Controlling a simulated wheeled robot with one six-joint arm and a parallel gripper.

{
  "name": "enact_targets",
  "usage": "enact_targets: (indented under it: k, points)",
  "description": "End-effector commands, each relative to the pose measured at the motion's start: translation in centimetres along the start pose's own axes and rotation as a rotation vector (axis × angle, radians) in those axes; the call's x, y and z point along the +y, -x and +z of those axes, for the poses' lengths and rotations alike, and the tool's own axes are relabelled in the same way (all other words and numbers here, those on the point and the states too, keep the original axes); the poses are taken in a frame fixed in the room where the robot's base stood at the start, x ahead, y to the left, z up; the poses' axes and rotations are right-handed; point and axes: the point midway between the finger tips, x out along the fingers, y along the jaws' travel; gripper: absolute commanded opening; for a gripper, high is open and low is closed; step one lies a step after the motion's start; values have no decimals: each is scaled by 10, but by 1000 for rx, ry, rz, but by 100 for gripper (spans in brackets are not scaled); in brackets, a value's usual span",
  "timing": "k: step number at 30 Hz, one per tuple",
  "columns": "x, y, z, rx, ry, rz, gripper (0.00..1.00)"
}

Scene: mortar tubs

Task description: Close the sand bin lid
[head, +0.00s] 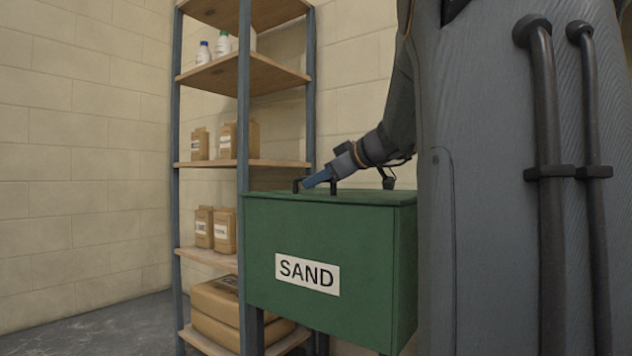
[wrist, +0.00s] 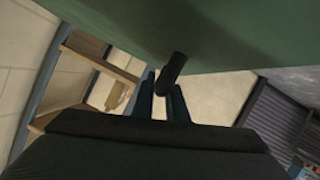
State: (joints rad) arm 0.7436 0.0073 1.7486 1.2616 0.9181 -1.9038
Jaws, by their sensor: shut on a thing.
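The green sand bin (head: 345,265) stands on dark legs in the middle of the head view, with a white SAND label on its front. Its lid (head: 385,198) lies level on top, and I see no gap under it. A black handle (head: 298,184) sits on the lid near its left front. My gripper (head: 318,180) reaches in from the right and is shut on the handle. In the wrist view the handle (wrist: 172,70) stands between my two fingers (wrist: 162,98), against a green surface (wrist: 190,30). The inside of the bin is hidden.
A shelf rack (head: 245,165) with blue posts and wooden boards stands behind and left of the bin. It holds paper bags (head: 225,230), bottles (head: 222,45) and large sacks (head: 215,305). Floor (head: 90,325) is clear at the left. A corrugated grey surface (wrist: 270,118) shows at the wrist view's right.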

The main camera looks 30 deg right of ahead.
Motion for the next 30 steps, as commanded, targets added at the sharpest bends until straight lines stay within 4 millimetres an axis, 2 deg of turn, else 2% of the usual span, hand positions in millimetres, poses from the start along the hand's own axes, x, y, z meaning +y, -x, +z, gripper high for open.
enact_targets:
  k: [1, 5, 6, 9, 30]
  points:
    - [-3, -4, 7, -9, -9, -8, 0]
    - [-4, -4, 8, -9, -10, -12, 0]
    - [-5, -4, 8, -9, -10, -13, 18]
    - [-4, -4, 7, -8, -8, -12, 31]
    - [0, 4, 4, -5, -5, -4, 31]
